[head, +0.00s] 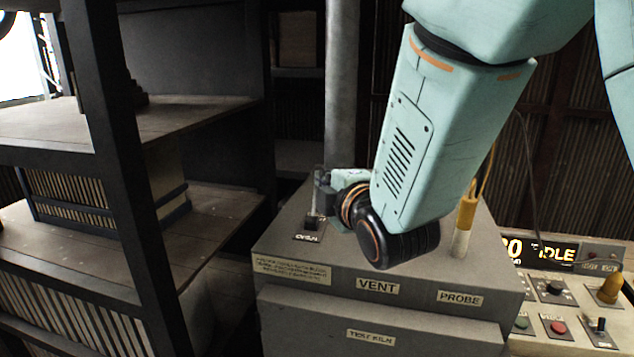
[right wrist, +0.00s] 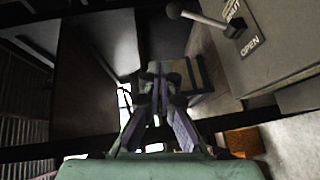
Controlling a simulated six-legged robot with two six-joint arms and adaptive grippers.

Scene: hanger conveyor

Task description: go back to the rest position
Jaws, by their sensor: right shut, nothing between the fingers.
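My right arm comes in from the top right of the head view and bends down over the grey kiln (head: 390,295). My right gripper (head: 319,182) is small and partly hidden by its own wrist, above the kiln's left part. In the right wrist view its fingers (right wrist: 158,78) are together with nothing between them. The vent lever (right wrist: 205,18), with a round knob, is at the upper right there, apart from the fingers. Beside it are labels for shut and open. In the head view the lever's base (head: 312,222) is just below the gripper. My left gripper is not in view.
A yellow-handled probe (head: 466,212) stands on the kiln's right part, close to my forearm. A control console (head: 545,290) with an IDLE display, knobs and buttons is at the right. A dark-framed shelf (head: 125,180) with slatted crates is at the left. A grey pipe (head: 341,90) rises behind.

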